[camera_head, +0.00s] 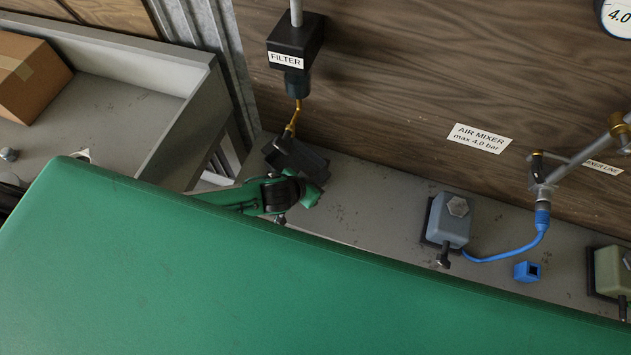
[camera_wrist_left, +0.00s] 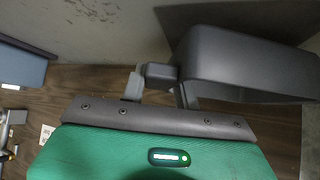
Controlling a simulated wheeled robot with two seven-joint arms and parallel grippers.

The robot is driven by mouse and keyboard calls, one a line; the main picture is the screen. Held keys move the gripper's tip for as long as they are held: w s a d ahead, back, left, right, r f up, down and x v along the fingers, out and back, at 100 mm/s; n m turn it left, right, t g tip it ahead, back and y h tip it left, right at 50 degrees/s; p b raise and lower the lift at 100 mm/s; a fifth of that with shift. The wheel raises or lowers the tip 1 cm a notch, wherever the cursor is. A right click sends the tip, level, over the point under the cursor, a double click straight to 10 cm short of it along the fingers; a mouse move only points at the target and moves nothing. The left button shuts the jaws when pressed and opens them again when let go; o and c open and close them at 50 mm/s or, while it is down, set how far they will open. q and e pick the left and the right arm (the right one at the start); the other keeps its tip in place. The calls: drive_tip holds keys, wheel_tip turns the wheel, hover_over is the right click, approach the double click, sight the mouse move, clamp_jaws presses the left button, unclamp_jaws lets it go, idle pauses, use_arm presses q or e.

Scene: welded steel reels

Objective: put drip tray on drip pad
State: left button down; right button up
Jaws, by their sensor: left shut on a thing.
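The drip tray (camera_wrist_left: 240,62) is a dark grey, shallow open box with a short handle block on one side. In the left wrist view it is large at the right. My left gripper (camera_wrist_left: 160,88) is shut on that handle block. In the head view the dark tray (camera_head: 298,153) is small, just below the filter and near the wood wall, partly covered by my green left wrist. I cannot pick out the drip pad with certainty; a dark patch lies behind the tray in the wrist view. My right gripper is not in view.
The black filter (camera_head: 291,45) hangs on the wall above the tray, with a brass outlet (camera_head: 294,118). To the right stand a blue-grey box (camera_head: 450,222), a blue hose (camera_head: 505,257), a small blue block (camera_head: 526,271) and a greenish box (camera_head: 612,272). A cardboard box (camera_head: 28,75) sits at left.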

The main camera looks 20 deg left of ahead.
use_arm(q)
drive_tip(key=shift+f, duration=0.6)
drive_tip(key=shift+w+f+p, duration=0.15)
drive_tip(key=shift+w+p, duration=0.05)
drive_tip(key=shift+p, duration=0.3)
drive_tip(key=shift+f, duration=0.3)
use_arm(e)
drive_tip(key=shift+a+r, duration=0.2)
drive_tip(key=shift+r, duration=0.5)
use_arm(q)
drive_tip(key=shift+f, duration=0.1)
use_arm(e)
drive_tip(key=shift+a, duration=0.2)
use_arm(q)
drive_tip(key=c, duration=1.1)
unclamp_jaws()
drive_tip(key=shift+o, duration=0.2)
